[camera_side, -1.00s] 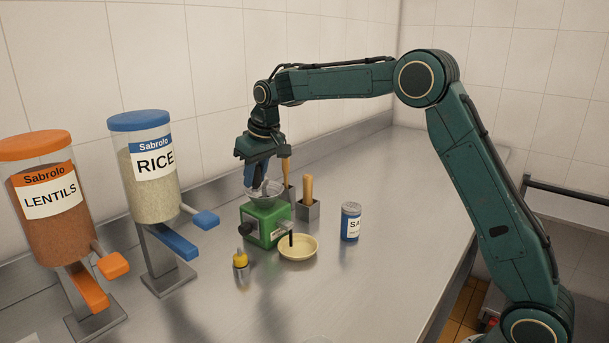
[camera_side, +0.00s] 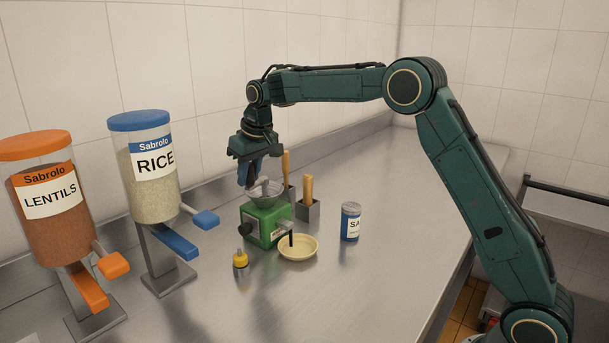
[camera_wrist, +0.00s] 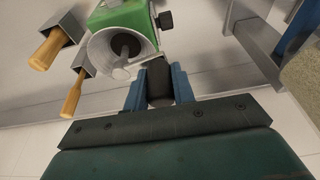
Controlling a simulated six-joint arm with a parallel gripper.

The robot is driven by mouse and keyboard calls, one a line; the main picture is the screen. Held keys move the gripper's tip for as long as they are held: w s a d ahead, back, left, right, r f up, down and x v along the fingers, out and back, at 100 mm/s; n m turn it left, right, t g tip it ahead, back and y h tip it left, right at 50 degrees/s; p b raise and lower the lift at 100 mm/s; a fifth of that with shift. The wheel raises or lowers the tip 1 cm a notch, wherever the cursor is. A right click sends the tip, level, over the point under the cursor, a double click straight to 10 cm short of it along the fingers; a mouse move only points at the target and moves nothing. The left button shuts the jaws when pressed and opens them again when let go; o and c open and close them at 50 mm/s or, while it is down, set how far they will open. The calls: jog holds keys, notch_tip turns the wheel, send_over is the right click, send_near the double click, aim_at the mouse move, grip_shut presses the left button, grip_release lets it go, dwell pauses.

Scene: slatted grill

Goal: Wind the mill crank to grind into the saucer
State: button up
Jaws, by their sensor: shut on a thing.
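The green mill (camera_side: 266,226) stands on the steel counter with a metal hopper (camera_side: 266,197) on top. My gripper (camera_side: 249,184) is above the hopper's left side in the side view. In the wrist view my gripper (camera_wrist: 158,86) is shut on the dark crank handle (camera_wrist: 159,82), beside the hopper's rim.
Wooden-handled tools in metal holders (camera_side: 308,209) stand just behind. Rice (camera_side: 151,180) and lentil (camera_side: 45,215) dispensers are left. The right counter is clear.

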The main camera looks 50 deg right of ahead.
jog(key=shift+w+r, duration=0.1)
jog(key=shift+w, duration=0.4)
jog(key=shift+w, duration=0.5)
jog(key=shift+d, duration=0.1)
jog(key=shift+w+d, duration=0.15)
jog(key=shift+w, duration=0.45)
